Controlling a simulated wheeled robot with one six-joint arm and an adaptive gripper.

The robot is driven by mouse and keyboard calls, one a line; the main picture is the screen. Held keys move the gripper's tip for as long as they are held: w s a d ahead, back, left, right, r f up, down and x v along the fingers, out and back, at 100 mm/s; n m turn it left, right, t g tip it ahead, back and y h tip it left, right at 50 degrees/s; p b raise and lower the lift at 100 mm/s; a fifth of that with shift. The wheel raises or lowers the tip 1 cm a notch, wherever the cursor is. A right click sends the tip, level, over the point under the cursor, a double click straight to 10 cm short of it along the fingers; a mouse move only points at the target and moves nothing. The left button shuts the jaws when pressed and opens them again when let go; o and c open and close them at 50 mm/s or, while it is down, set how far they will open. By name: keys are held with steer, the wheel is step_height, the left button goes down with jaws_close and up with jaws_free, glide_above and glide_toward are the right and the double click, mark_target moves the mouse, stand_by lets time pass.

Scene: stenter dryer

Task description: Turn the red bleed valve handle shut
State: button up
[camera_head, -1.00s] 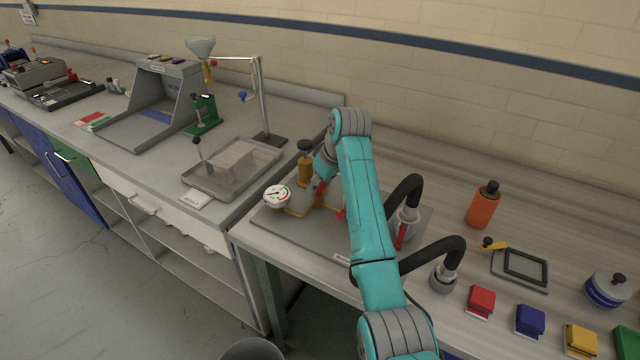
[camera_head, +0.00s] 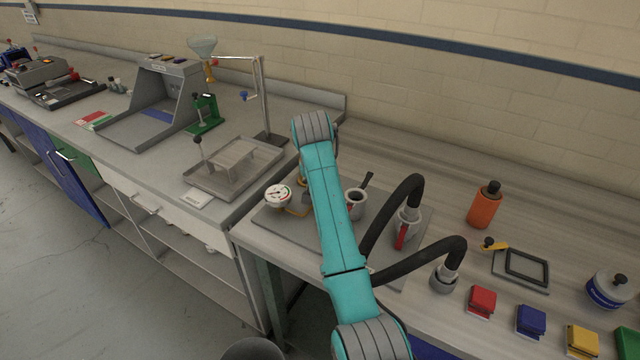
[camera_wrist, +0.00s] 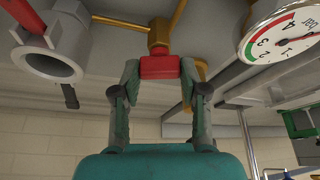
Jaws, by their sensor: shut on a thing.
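In the wrist view the red bleed valve handle (camera_wrist: 160,67) is a short red block on a thin brass pipe (camera_wrist: 159,35). My gripper (camera_wrist: 160,76) is shut on it, with one finger at each side. In the head view my teal arm hides the handle and the gripper. A round white pressure gauge with a green and red scale (camera_head: 277,196) sits just left of my arm. It also shows at the upper right of the wrist view (camera_wrist: 284,32).
A grey open-ended fitting with a dark lever (camera_head: 355,204) stands just right of my arm. Black hoses (camera_head: 408,192) arch farther right. An orange bottle (camera_head: 484,206) stands behind them. A grey tray (camera_head: 232,165) lies on the left bench.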

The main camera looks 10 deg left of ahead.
steer(key=shift+a+m+h, duration=0.1)
steer(key=shift+m+h, duration=0.6)
steer(key=shift+m, duration=1.2)
steer(key=o, duration=1.1)
steer(key=shift+o, duration=0.2)
steer(key=v, duration=0.7)
steer(key=shift+r, duration=0.25)
steer(key=shift+a, duration=0.1)
